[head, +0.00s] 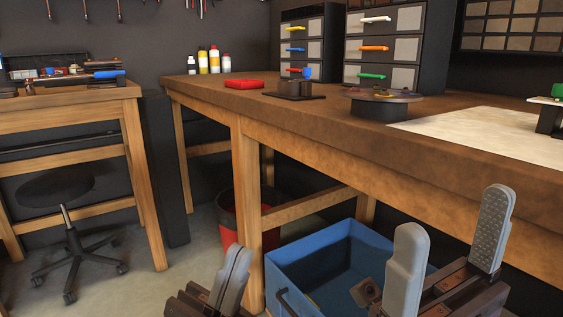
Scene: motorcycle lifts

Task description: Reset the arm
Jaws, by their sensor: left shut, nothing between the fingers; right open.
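My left gripper (232,279) is at the bottom centre, its two grey fingers pressed together and empty. It is in front of the wooden workbench and just left of the blue bin. My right gripper (449,250) is at the bottom right, its two grey fingers spread apart with nothing between them. It is in front of the bench's front edge and partly covers the blue bin. Most of both arms is outside the picture.
Below are the blue bin (312,262) and a red bin (228,232). A stool (56,188) stands left, with open floor beside it.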

